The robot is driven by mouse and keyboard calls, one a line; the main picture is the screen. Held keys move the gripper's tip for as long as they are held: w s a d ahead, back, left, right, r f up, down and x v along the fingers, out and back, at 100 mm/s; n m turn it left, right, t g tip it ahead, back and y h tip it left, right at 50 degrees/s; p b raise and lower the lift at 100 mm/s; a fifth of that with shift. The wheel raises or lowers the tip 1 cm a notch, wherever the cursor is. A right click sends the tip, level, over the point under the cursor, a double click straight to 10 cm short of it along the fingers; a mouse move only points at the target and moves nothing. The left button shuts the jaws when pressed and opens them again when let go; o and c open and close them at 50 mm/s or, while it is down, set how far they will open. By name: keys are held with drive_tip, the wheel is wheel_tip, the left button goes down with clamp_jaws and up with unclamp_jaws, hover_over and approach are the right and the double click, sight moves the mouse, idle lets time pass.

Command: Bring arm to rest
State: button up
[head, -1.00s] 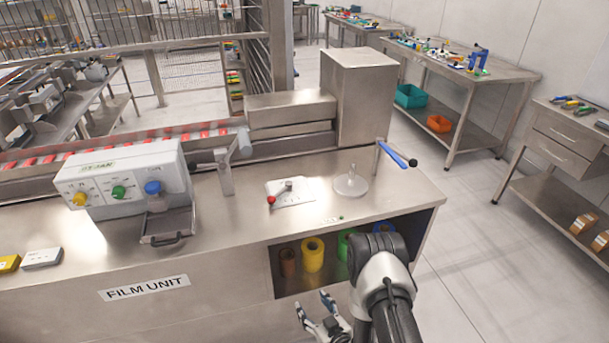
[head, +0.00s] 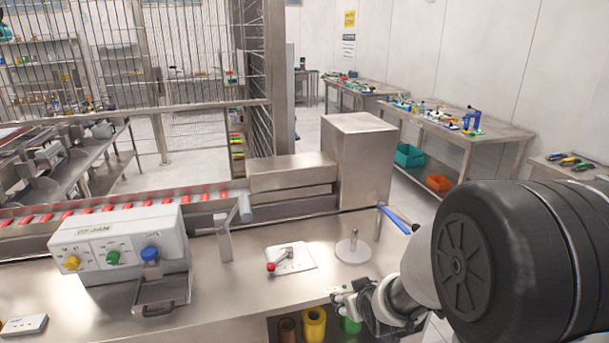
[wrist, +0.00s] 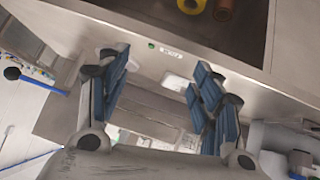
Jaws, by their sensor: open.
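My gripper (head: 352,300) is in the lower right of the head view, at the front edge of the steel film unit counter (head: 245,290). In the wrist view my gripper (wrist: 160,95) shows two blue-padded fingers spread apart, with nothing between them. The counter's edge and a small green button (wrist: 151,45) show beyond the fingers. My dark arm joint fills the right side of the head view and hides part of the room and the counter's right end.
Yellow and green rolls (head: 314,326) sit in the shelf below. Workbenches (head: 465,128) stand behind.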

drive_tip(key=s+d+r+m+g+h, duration=0.1)
drive_tip(key=s+r+m, duration=0.1)
drive_tip(key=s+r, duration=0.65)
drive_tip(key=s+d+r+m+g, duration=0.15)
drive_tip(key=s+r, duration=0.35)
drive_tip(key=s, duration=0.7)
drive_tip(key=s+r+g, duration=0.1)
drive_tip(key=s+g, duration=0.1)
drive_tip(key=s, duration=0.9)
drive_tip(key=shift+a+r, duration=0.15)
drive_tip(key=shift+r, duration=0.05)
